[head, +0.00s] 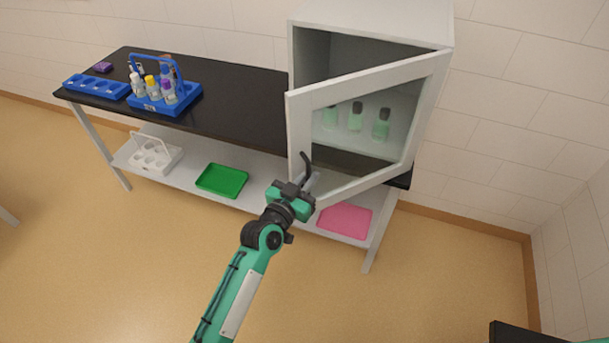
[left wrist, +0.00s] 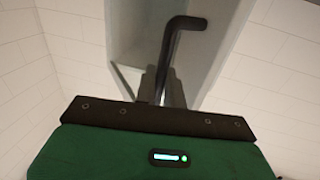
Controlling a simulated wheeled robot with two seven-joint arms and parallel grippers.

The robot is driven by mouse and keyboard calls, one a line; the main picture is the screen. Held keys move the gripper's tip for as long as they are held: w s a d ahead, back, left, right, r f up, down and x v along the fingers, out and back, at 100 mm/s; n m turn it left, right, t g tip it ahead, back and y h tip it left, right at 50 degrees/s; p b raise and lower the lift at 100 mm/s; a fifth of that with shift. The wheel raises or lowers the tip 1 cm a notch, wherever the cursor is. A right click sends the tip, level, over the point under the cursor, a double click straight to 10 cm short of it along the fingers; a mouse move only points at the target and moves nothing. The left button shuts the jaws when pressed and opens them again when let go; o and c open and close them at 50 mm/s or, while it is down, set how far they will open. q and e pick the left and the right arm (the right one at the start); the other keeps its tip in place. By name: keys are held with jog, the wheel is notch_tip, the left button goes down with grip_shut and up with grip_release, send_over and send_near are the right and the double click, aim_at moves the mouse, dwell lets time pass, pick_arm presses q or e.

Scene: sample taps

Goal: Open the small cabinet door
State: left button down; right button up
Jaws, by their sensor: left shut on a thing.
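The small cabinet (head: 372,25) is white and stands on the right end of the black-topped bench. Its framed door (head: 293,123) is swung partly open, hinged on the right, with its free edge out toward me. My left gripper (head: 303,186) is at the lower free edge of the door, shut on the black bar handle (head: 306,166).
Several green bottles (head: 355,117) stand inside the cabinet. A blue carrier (head: 183,104) with bottles and a blue rack (head: 96,87) stand on the bench (head: 235,102). A white rack (head: 155,155), green tray (head: 222,180) and pink tray (head: 345,221) lie on the lower shelf. The floor in front is clear.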

pick_arm(q)
jog(key=shift+r, duration=0.1)
jog(key=c, duration=1.6)
grip_release()
jog(key=shift+d, duration=0.15)
jog(key=b+v, duration=0.4)
jog(key=v, duration=0.9)
jog(key=shift+s, duration=0.3)
jog(key=shift+c, duration=0.2)
